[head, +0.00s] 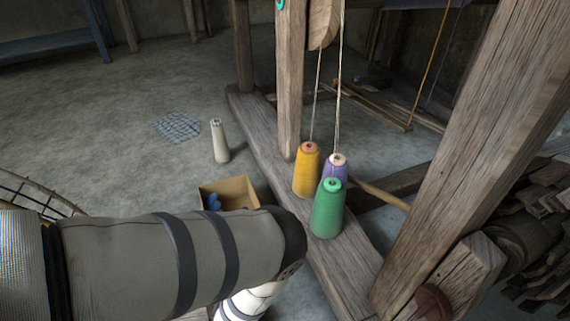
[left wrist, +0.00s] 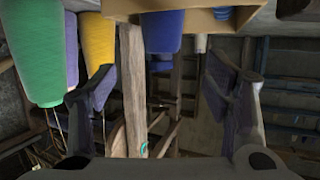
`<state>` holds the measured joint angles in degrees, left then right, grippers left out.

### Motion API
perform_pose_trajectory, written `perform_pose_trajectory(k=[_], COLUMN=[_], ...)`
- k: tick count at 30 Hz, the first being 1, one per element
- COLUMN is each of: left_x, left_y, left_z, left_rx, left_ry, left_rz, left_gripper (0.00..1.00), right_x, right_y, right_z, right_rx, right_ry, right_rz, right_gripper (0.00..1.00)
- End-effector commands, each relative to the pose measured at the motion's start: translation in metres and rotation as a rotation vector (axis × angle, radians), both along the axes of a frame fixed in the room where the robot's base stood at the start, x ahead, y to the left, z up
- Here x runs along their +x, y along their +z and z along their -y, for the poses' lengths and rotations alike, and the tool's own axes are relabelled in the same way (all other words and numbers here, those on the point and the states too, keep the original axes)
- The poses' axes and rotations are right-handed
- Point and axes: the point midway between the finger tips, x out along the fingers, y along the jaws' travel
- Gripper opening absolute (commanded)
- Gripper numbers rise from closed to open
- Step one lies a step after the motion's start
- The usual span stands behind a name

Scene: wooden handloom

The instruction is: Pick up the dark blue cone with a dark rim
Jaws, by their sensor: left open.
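The dark blue cone (left wrist: 162,30) shows in the left wrist view at the top centre, in a picture that looks upside down. In the head view the gripper's fingers are hidden behind my arm. My right gripper is in neither view.
Green (head: 328,210), yellow (head: 307,170) and purple (head: 336,165) cones stand close together on the loom's wooden beam (head: 262,135). A cardboard box (head: 240,190) holds something blue. A pale cone (head: 219,142) stands on the floor. Loom posts rise at the right.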

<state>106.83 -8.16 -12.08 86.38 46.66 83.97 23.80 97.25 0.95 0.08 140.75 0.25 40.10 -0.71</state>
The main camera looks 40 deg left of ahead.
Motion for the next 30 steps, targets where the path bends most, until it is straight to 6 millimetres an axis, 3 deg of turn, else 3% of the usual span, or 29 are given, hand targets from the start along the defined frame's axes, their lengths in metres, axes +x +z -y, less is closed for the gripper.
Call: perform_pose_trajectory(k=[6,18,26,30], left_x=[0.034,0.082,0.087,0.086], left_y=[-0.016,-0.032,-0.030,-0.030], left_z=[-0.029,-0.068,-0.072,-0.072], left_rx=[0.002,0.001,0.001,0.001], left_ry=[0.001,0.001,-0.001,0.000], left_rz=[0.001,-0.001,-0.002,-0.002], left_gripper=[0.70,0.70,0.70,0.41], right_x=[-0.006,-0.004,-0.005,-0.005], right_y=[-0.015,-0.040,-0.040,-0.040], right_z=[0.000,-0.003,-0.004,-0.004], right_rx=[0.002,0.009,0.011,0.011], right_ry=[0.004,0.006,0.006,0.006], right_rz=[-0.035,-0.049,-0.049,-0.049], right_gripper=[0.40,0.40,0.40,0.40])
